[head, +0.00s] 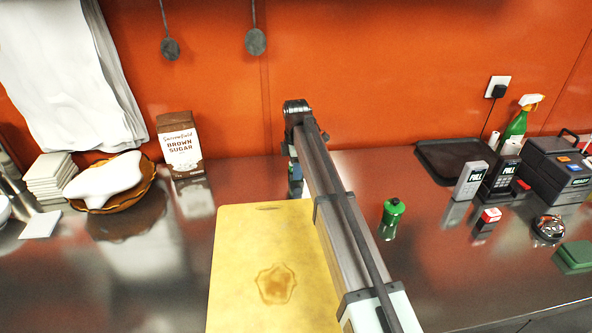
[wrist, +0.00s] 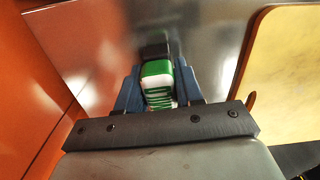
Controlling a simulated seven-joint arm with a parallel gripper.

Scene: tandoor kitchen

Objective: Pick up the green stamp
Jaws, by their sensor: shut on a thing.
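The green stamp (wrist: 157,70) is a small green and white block with a dark part at its far end. In the wrist view it sits between the two blue fingers of my gripper (wrist: 158,90), which is shut on it. In the head view my gripper (head: 295,178) is near the back wall, just beyond the far edge of the yellow cutting board. My own arm hides most of it there, and I cannot make out the stamp clearly. Whether the stamp touches the steel counter is hard to tell.
The cutting board (head: 235,255) lies in front of my gripper. A brown sugar bag (head: 181,147) and a bowl (head: 140,192) stand left. The orange wall is close behind.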

